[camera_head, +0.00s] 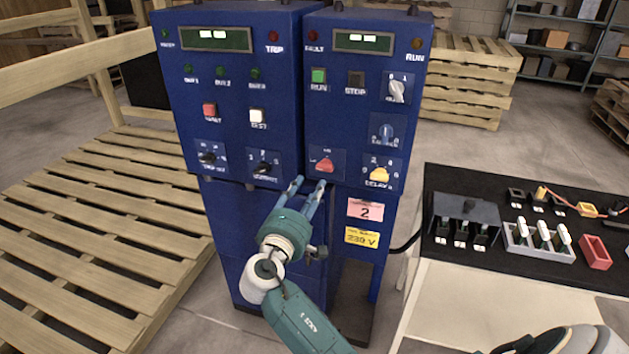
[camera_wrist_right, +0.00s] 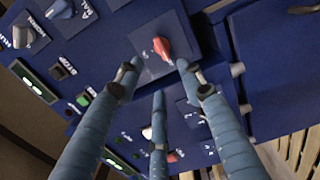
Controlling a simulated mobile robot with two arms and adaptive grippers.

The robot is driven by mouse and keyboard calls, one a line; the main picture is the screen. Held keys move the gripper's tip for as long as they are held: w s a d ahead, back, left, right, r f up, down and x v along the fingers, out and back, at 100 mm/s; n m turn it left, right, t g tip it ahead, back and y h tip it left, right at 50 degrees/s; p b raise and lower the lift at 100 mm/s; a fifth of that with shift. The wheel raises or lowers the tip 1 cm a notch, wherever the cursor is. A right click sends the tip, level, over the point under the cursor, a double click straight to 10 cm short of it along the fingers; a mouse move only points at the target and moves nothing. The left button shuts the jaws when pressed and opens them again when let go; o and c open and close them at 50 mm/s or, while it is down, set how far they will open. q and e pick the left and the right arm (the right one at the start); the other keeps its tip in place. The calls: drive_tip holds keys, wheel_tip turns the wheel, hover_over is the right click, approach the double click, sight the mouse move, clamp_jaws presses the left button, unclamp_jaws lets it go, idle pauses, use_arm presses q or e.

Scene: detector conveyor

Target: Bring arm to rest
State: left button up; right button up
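A blue two-part control cabinet (camera_head: 235,95) stands in the middle of the head view, with lamps, buttons and rotary knobs. My right gripper (camera_head: 309,182) is in front of it, its fingers pointing at the panel just below a red rotary knob (camera_head: 326,166). In the right wrist view, the same red knob (camera_wrist_right: 162,47) shows between and slightly beyond two spread fingertips of my right gripper (camera_wrist_right: 158,68). The gripper is open and empty; I cannot tell whether a fingertip touches the panel. The left gripper is not in view.
A yellow knob (camera_head: 379,174) and a blue knob (camera_head: 386,133) sit right of the red one. A black-topped table (camera_head: 445,262) with switches and small trays stands at right. Wooden pallets (camera_head: 95,225) lie at left. Bare floor shows between cabinet and table.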

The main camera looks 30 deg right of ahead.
drive_tip(key=shift+s+a, duration=0.45)
drive_tip(key=shift+a, duration=0.05)
